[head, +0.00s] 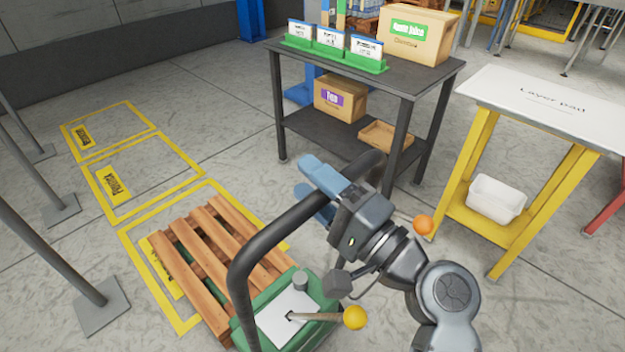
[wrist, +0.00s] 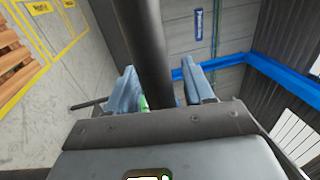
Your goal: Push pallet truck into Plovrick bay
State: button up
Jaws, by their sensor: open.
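The pallet truck has a green body (head: 316,312) and a tall black loop handle (head: 247,262). It stands low in the head view with a wooden pallet (head: 212,262) at its front. The pallet lies over the nearest yellow floor bay (head: 133,262), whose label is mostly hidden. Beyond are a middle bay (head: 188,182) and a far bay (head: 150,118). Their labels are too small to read surely. My gripper (head: 305,180) is open at the handle. In the wrist view the black handle bar (wrist: 146,40) passes between the two blue fingers; I cannot tell whether they touch it.
A dark table (head: 440,72) with boxes and card holders stands behind. A yellow-legged table (head: 545,98) with a white bin (head: 496,198) is at the right. Grey posts with foot plates (head: 103,306) line the left of the bays. The floor between bays and dark table is clear.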

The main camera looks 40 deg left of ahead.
jog(key=shift+a, duration=0.1)
grip_shut()
dwell(0.5)
